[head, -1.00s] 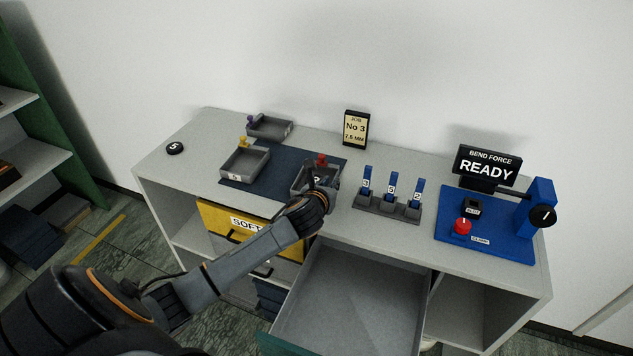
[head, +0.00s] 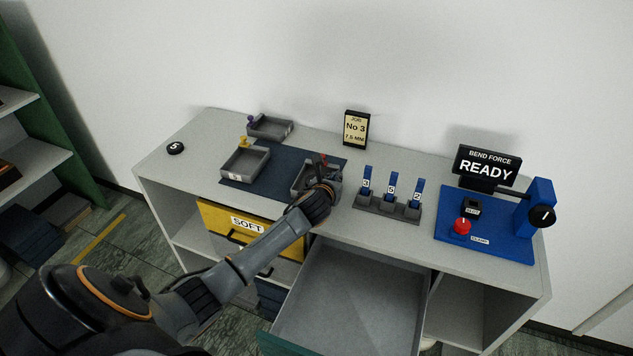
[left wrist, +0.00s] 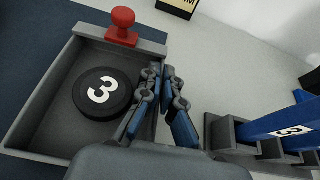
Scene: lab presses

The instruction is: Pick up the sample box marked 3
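The grey open-topped sample box (head: 300,178) with a red knob at its back sits on the dark mat. In the left wrist view the same box (left wrist: 48,84) holds a black disc (left wrist: 102,93) marked 3, and its red knob (left wrist: 122,25) is at the far end. My left gripper (head: 322,178) is at the box's right side. In the left wrist view its fingers (left wrist: 161,72) are close together, one on each side of the right wall, and appear shut on it. The wall between the fingertips is partly hidden. My right gripper is not in view.
Another grey box (head: 246,167) with a yellow knob stands left on the mat (head: 282,158), and one with a purple knob (head: 271,128) behind. A rack of blue numbered pieces (head: 388,206) stands close right of my gripper. An open drawer (head: 355,300) juts out in front.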

